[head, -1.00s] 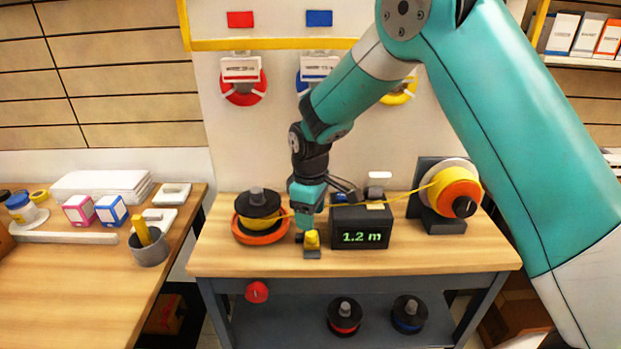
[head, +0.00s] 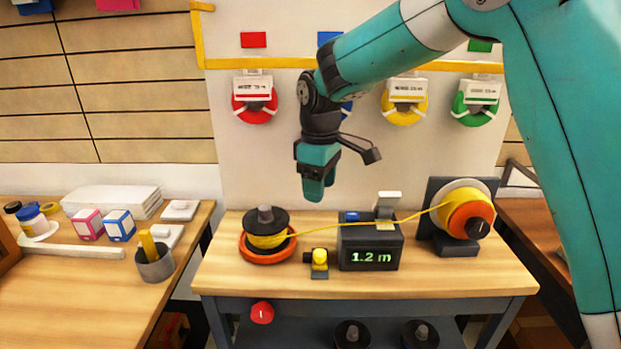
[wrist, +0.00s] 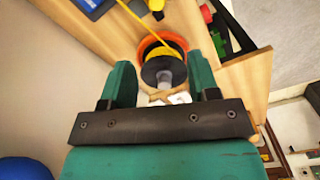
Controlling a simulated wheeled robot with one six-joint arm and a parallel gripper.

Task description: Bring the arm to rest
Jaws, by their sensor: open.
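My gripper (head: 314,188) hangs pointing down in the air above the workbench, in front of the white back panel. It touches nothing on the bench. In the wrist view my gripper (wrist: 162,88) shows two teal fingers spread apart with nothing held between them. The spool with yellow line (wrist: 163,65) on its orange base appears beyond the fingers, well below them. In the head view the same spool (head: 266,238) stands on the bench's left part, below and left of my gripper.
A meter reading 1.2 m (head: 370,257), a small yellow-topped device (head: 319,261) and an orange-and-yellow reel (head: 466,216) stand on the workbench (head: 440,282). Yellow line runs from spool to reel across the meter. Red (head: 255,106), yellow and green coils hang on the panel.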

